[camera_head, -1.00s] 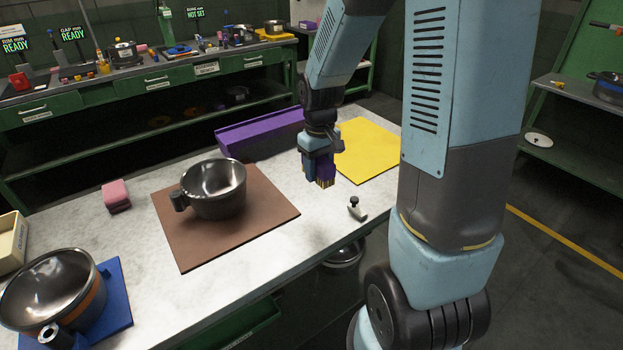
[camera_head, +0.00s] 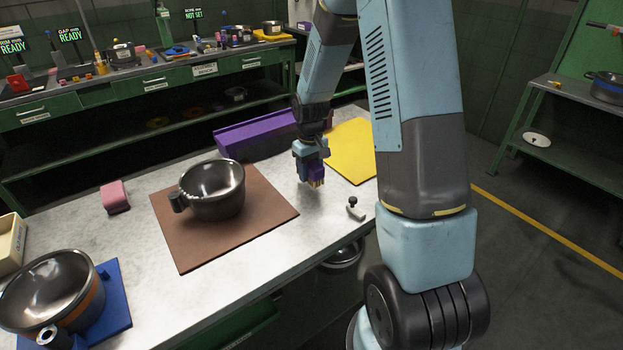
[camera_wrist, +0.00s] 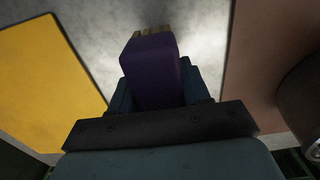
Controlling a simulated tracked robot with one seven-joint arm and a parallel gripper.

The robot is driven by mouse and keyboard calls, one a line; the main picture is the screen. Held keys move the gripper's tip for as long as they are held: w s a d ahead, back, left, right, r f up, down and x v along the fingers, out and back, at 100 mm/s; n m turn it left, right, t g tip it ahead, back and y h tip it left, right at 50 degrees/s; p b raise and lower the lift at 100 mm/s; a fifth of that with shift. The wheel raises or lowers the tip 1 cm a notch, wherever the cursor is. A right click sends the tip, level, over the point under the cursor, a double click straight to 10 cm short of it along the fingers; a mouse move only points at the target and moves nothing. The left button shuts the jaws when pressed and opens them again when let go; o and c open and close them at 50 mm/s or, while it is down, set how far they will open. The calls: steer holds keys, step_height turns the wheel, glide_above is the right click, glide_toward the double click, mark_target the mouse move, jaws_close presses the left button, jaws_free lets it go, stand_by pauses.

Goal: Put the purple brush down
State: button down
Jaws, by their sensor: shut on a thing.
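The purple brush (camera_head: 317,173) has a purple block body and tan bristles that point down. My gripper (camera_head: 311,164) is shut on it and holds it over the bare grey bench top between the brown mat and the yellow mat. In the wrist view the brush (camera_wrist: 152,72) sits between the fingers, with its bristles at the far end. The bristle tips are close to the bench top; I cannot tell whether they touch it.
The brown mat (camera_head: 265,225) carries a dark pot (camera_head: 214,190). The yellow mat (camera_head: 348,150) is clear. A purple tray (camera_head: 250,137) lies behind. A small clamp-like piece (camera_head: 355,209) lies near the front edge. A pink block (camera_head: 115,197) and another pot (camera_head: 50,290) are at left.

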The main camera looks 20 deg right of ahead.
steer(key=shift+w+f, duration=0.1)
steer(key=shift+f, duration=1.55)
steer(key=c, duration=0.5)
jaws_free()
steer(key=shift+f, duration=0.1)
step_height(320, 180, up, 12)
steer(key=shift+r, duration=0.15)
step_height(320, 180, up, 9)
steer(key=t, duration=0.1)
glide_above(310, 178)
steer(key=s+d, duration=0.1)
steer(key=s, duration=0.1)
steer(key=s+r+m+t, duration=0.1)
steer(key=s+r, duration=0.3)
steer(key=s, duration=0.3)
steer(key=s+r+m+t, duration=0.1)
steer(key=s+r, duration=0.3)
steer(key=s, duration=0.4)
steer(key=s+r+m+t, duration=0.1)
steer(key=s+r+t, duration=0.1)
steer(key=s+r, duration=0.2)
steer(key=shift+s+d+r+m+t, duration=0.1)
steer(key=shift+s+r+m+t, duration=0.1)
steer(key=shift+s, duration=0.75)
steer(key=shift+s+d+r+m+t, duration=0.1)
steer(key=shift+s+r, duration=0.1)
steer(key=shift+s, duration=0.75)
